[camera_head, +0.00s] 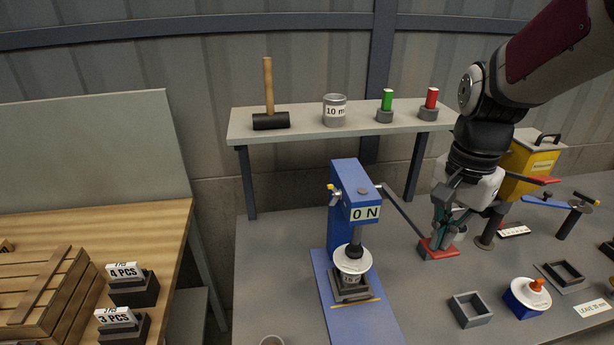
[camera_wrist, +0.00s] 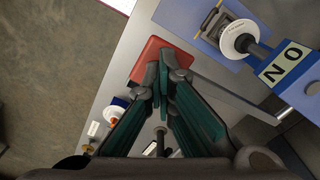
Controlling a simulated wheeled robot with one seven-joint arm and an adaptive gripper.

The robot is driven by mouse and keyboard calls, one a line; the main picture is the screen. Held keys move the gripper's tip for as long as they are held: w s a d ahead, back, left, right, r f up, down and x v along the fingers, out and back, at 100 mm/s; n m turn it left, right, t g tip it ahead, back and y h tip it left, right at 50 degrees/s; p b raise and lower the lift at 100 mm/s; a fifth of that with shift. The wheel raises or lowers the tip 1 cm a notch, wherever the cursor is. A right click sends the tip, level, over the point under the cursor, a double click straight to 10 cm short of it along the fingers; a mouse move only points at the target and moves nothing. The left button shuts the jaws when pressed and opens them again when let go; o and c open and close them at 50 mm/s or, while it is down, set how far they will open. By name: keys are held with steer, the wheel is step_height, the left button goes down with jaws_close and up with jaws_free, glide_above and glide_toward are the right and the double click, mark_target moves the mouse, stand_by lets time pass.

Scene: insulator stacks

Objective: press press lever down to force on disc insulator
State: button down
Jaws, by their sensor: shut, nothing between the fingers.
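The blue press (camera_head: 348,190) stands on the grey bench with a "0 N" sign (camera_head: 365,213) on its head. The white disc insulator (camera_head: 353,259) sits under the press head, on a dark square holder; it also shows in the wrist view (camera_wrist: 238,38). The dark press lever (camera_head: 402,212) slopes down to the right from the press head to a red-topped pad (camera_head: 428,252). My gripper (camera_head: 441,236) is shut and empty, pointing down with its fingertips at the red pad (camera_wrist: 147,60). I cannot tell whether they touch it.
A shelf (camera_head: 310,133) behind holds a mallet, a can and green and red pieces. A yellow box (camera_head: 530,165), square frames (camera_head: 470,310) and a blue holder with a white disc (camera_head: 527,297) stand to the right. A wooden table (camera_head: 160,222) is at left.

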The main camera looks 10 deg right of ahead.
mark_target(441, 252)
steer(key=shift+s+f, duration=0.15)
steer(key=shift+f, duration=0.7)
steer(key=shift+s+f, duration=0.15)
steer(key=shift+f, duration=0.7)
stand_by(1.6)
steer(key=shift+f, duration=1.4)
stand_by(1.4)
steer(key=shift+r, duration=0.1)
step_height(441, 252, up, 15)
steer(key=p, duration=0.7)
stand_by(1.4)
